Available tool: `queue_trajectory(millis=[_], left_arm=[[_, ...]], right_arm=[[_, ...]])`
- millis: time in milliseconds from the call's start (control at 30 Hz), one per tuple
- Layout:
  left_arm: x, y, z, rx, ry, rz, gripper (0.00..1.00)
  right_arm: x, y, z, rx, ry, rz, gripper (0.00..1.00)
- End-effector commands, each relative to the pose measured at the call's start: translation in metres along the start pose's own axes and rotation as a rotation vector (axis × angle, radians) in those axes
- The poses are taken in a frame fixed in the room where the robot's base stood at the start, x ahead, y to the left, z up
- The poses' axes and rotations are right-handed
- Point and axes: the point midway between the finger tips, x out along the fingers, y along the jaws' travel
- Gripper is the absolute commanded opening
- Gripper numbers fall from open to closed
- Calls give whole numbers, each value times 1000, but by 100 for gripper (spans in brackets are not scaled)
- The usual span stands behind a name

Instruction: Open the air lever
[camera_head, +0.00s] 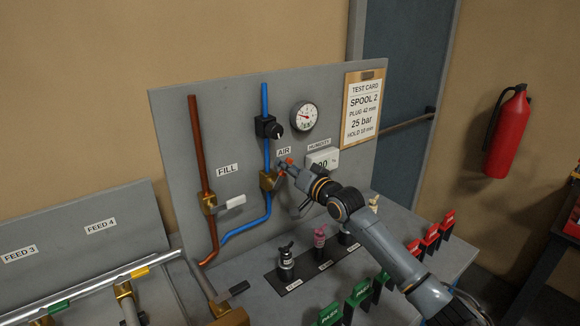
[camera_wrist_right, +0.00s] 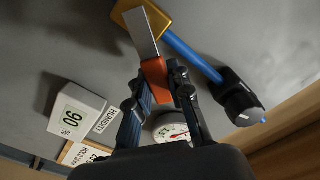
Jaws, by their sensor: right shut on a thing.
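The air valve has a brass body (camera_head: 267,181) on the blue pipe (camera_head: 265,100), below the AIR label (camera_head: 284,151). In the right wrist view its metal lever (camera_wrist_right: 141,31) runs from the brass body (camera_wrist_right: 150,16) to an orange-red tip (camera_wrist_right: 154,72), slanted to the blue pipe (camera_wrist_right: 192,56). My right gripper (camera_head: 286,165) is at the lever's end, and in the wrist view its fingers (camera_wrist_right: 160,88) are shut on the orange-red tip. The fingers partly hide the tip. My left gripper is in neither view.
A gauge (camera_head: 304,116), black regulator (camera_head: 269,128) and humidity display (camera_head: 323,159) are close above my gripper. Green tags (camera_head: 358,293) stand near my forearm.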

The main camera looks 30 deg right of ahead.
Motion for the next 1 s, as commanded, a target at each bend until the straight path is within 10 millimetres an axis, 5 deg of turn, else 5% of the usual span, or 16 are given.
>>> queue_trajectory(millis=[500,1000], left_arm=[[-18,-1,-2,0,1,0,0],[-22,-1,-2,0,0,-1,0]], right_arm=[[0,-27,5,-443,0,-1,0],[0,-35,11,-614,0,0,0]])
